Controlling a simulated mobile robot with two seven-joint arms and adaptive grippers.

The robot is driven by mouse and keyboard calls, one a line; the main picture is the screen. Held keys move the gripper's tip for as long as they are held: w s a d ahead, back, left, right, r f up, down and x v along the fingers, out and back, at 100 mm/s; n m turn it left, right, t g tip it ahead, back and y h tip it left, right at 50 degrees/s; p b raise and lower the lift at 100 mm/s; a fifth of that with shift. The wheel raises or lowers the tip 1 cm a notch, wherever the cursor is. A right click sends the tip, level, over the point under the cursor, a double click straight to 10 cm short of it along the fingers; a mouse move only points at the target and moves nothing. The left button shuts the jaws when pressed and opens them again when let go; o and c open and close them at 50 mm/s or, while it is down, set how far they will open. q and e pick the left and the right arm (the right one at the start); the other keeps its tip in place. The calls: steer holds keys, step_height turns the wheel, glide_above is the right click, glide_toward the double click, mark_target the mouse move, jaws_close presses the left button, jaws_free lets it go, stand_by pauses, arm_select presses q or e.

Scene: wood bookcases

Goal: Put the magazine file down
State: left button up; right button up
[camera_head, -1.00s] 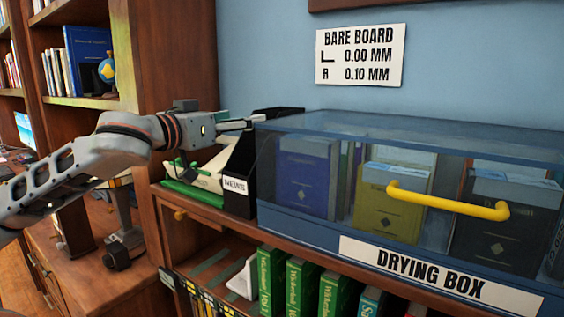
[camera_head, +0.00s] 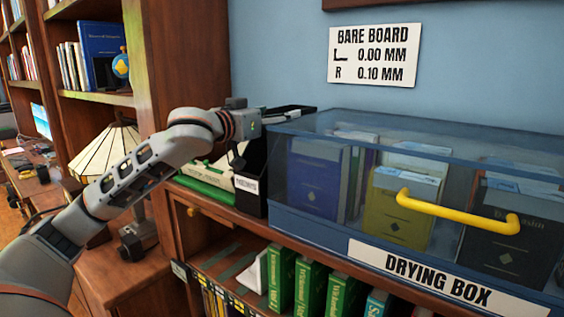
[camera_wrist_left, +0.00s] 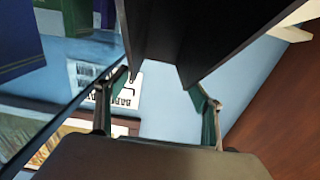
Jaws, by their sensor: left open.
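The black magazine file (camera_head: 253,162) stands upright on top of the low bookcase, against the left end of the drying box. A white label is on its front. My left gripper (camera_head: 258,117) is at the file's upper part in the head view, its fingers mostly hidden by the wrist. In the left wrist view my left gripper (camera_wrist_left: 160,100) has its two fingers spread apart. The dark file (camera_wrist_left: 185,35) fills the upper middle there, beyond and between the fingertips; I cannot tell whether they touch it. My right gripper is not in view.
The clear-topped drying box (camera_head: 400,255) with a yellow handle (camera_head: 455,212) fills the shelf top to the right. A pale and green machine (camera_head: 205,180) sits close left of the file. A lamp (camera_head: 108,150) stands further left. A sign (camera_head: 373,55) hangs on the wall.

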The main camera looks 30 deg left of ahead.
mark_target(283, 112)
arm_select(q)
steer(key=shift+w+d, duration=0.1)
steer(key=shift+w, duration=1.4)
steer(key=shift+r, duration=0.1)
steer(key=c, duration=1.7)
